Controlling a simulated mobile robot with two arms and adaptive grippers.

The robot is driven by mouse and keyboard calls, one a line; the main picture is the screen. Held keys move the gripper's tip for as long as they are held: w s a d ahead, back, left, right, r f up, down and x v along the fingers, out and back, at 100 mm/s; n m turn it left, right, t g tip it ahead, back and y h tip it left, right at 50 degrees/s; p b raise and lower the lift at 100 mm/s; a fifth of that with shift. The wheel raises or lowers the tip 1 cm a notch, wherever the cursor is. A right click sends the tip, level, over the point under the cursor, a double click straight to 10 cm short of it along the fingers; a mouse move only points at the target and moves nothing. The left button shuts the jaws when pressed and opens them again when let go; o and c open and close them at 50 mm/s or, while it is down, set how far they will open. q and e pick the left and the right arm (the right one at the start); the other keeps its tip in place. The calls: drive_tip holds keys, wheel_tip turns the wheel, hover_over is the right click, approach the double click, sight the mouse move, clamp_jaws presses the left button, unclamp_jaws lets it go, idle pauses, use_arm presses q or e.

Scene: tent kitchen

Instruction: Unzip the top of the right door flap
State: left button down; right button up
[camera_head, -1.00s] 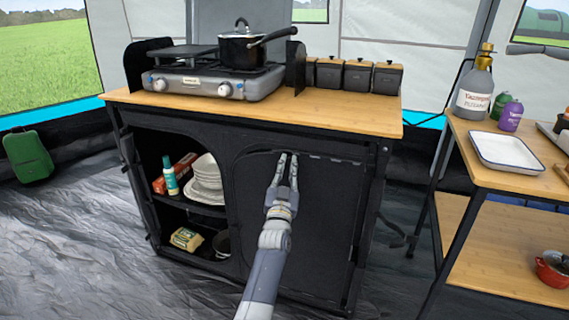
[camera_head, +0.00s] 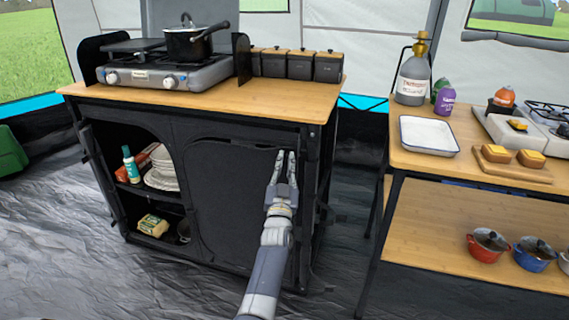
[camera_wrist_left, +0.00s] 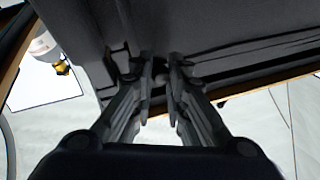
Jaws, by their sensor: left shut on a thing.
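The right door flap (camera_head: 230,195) is a dark fabric panel on the front of the black cabinet. A curved seam runs along its left side and top, and a thin dark gap shows along the top edge. My left gripper (camera_head: 286,156) is at the flap's top right corner, close to the cabinet's right front post. Its fingers are shut on the zipper pull, which is small and mostly hidden between the fingertips. In the left wrist view the fingertips (camera_wrist_left: 160,75) meet against dark cloth, with dark folds at the right. My right gripper is in no view.
The cabinet's wooden top (camera_head: 220,100) holds a stove (camera_head: 165,75), a pot (camera_head: 187,43) and several canisters (camera_head: 300,65). The left compartment is open, with plates (camera_head: 162,180) inside. A side table (camera_head: 425,215) stands to the right, beyond a gap of floor.

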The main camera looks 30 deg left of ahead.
use_arm(q)
drive_tip(key=shift+d, duration=0.15)
drive_tip(key=c, duration=1.5)
unclamp_jaws()
drive_tip(key=shift+w+d, duration=0.1)
drive_tip(key=shift+d, duration=0.05)
drive_tip(key=shift+c, duration=0.2)
drive_tip(key=shift+f, duration=0.1)
drive_tip(key=v, duration=0.7)
drive_tip(key=shift+s, duration=0.25)
drive_tip(key=shift+d, duration=0.1)
